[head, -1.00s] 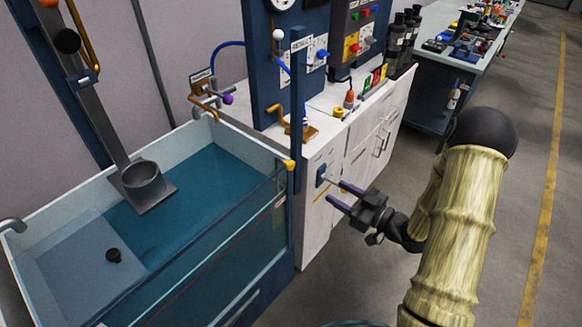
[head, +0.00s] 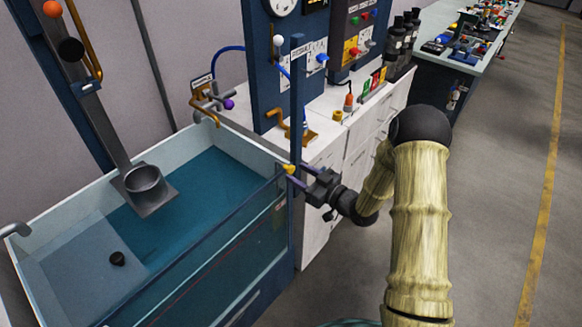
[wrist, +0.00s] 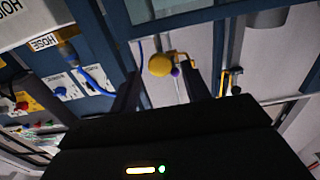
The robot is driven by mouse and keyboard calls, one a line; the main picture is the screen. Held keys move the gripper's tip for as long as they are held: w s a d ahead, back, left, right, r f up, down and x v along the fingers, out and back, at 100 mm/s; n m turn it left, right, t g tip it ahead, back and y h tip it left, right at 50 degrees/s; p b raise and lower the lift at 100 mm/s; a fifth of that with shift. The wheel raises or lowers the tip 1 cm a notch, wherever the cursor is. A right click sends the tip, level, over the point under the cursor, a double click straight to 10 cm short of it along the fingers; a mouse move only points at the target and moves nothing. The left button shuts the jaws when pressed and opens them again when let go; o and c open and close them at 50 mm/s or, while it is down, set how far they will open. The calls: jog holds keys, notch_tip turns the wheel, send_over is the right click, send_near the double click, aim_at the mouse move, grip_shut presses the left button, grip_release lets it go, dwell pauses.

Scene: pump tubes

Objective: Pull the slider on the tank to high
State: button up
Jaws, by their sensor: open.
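The tank (head: 231,250) is a glass-fronted basin of blue-green water at the left. Its slider shows as a small yellow knob (head: 289,169) at the tank's right corner, by a dark blue upright post. My gripper (head: 297,177) is open and close beside the knob, with its fingers pointing at it. In the wrist view the yellow knob (wrist: 160,65) lies between the lines of my two dark fingers (wrist: 163,78), near their tips. I cannot tell whether it is touched or how far it is inside the jaws.
A dark blue post (head: 297,115) stands right by the knob. A white cabinet (head: 335,165) with valves and panels is behind my gripper. An angled grey chute with a cup (head: 145,180) hangs over the tank. The grey floor at the right is clear.

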aim_at(293, 170)
jog(key=shift+x, duration=1.95)
